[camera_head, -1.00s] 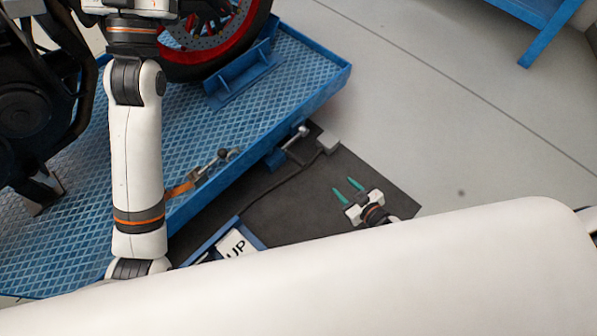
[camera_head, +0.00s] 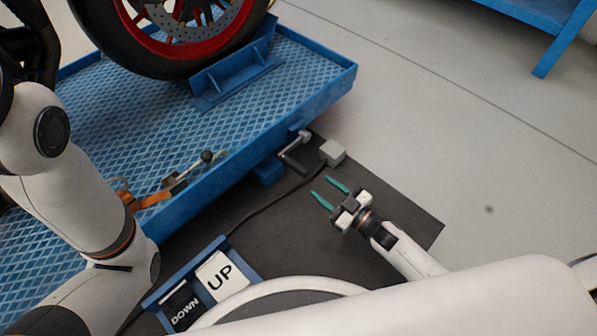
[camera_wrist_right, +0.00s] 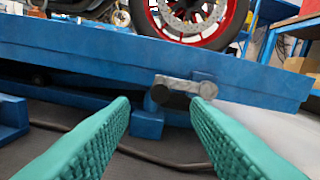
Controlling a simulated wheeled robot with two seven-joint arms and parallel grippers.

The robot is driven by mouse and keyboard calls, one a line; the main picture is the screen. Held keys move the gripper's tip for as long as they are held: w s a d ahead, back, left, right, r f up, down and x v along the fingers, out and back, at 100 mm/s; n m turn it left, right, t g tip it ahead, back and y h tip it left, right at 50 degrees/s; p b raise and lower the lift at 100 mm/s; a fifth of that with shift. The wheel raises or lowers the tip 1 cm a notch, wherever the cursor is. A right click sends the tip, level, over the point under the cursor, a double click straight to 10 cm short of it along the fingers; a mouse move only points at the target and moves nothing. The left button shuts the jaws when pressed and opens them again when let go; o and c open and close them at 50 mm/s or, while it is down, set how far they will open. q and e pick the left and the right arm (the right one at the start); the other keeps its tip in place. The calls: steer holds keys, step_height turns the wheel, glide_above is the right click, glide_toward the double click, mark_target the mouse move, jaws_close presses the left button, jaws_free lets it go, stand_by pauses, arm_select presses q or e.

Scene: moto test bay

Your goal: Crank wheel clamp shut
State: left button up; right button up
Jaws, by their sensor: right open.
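A grey metal crank (camera_head: 295,150) with a rounded handle sticks out from the side of the blue platform near its front right. In the right wrist view the crank (camera_wrist_right: 185,86) shows ahead between the fingertips, apart from them. My right gripper (camera_head: 322,186) is open and empty, its teal fingers pointing toward the platform side, short of the crank. The blue wheel clamp (camera_head: 237,77) stands on the platform (camera_head: 110,110) against the motorcycle's front wheel (camera_head: 170,50). I cannot tell how tightly it grips the tyre. My left gripper is out of view.
A pedal box with UP (camera_head: 222,276) and DOWN pads stands on the dark mat (camera_head: 400,215). Open floor is at right.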

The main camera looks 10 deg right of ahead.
mark_target(298, 169)
steer(key=b+x, duration=0.4)
steer(key=x, duration=0.5)
steer(key=shift+f, duration=0.15)
steer(key=shift+w+a, duration=0.25)
steer(key=shift+w, duration=0.15)
jaws_close()
